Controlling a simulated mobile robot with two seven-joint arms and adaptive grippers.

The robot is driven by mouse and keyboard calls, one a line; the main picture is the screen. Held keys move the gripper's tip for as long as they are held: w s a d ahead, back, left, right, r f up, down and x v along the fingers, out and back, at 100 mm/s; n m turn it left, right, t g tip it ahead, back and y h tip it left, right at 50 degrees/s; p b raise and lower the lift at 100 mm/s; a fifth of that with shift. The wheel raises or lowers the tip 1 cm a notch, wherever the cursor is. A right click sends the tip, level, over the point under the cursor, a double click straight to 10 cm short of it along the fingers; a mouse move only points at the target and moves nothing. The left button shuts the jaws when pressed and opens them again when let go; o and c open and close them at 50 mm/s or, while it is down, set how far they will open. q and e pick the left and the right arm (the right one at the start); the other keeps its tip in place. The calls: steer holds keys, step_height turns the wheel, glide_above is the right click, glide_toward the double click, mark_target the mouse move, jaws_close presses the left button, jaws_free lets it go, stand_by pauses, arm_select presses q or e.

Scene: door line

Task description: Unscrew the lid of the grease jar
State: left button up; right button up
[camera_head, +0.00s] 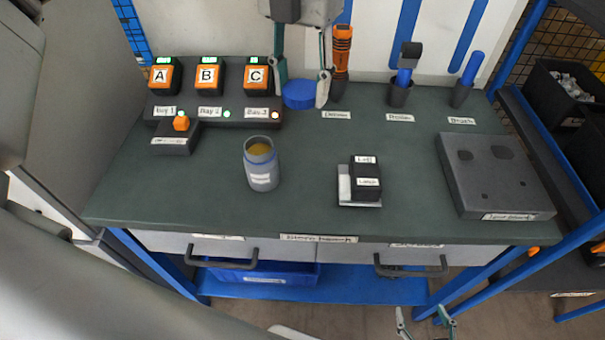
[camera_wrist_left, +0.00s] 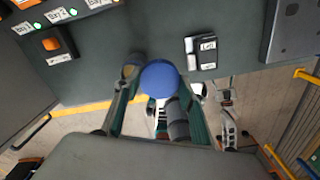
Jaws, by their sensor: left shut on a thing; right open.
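The grease jar (camera_head: 262,177) stands upright on the green bench, left of centre. Its top is open and yellowish grease shows inside. My left gripper (camera_head: 303,92) is shut on the blue lid (camera_head: 298,97), which is apart from the jar. In the left wrist view the lid (camera_wrist_left: 160,79) sits between the fingertips and the jar (camera_wrist_left: 130,68) shows partly behind a finger. My right gripper (camera_head: 426,325) is open and empty at the bottom edge, below the bench front and only partly in view.
A black box on a white base (camera_head: 366,181) stands right of the jar. Orange units A, B and C (camera_head: 207,76) stand at the back left. A grey block (camera_head: 497,177) lies at the right. An orange-black tool (camera_head: 341,52) stands at the back. The bench between the jar and the black box is clear.

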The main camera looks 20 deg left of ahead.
arm_select(q)
steer(key=shift+f, duration=0.2)
steer(key=b, duration=0.1)
glide_above(302, 175)
step_height(302, 175, down, 14)
steer(key=shift+f, duration=2.75)
steer(key=shift+f, duration=0.15)
steer(key=o, duration=1.2)
steer(key=shift+w, duration=0.1)
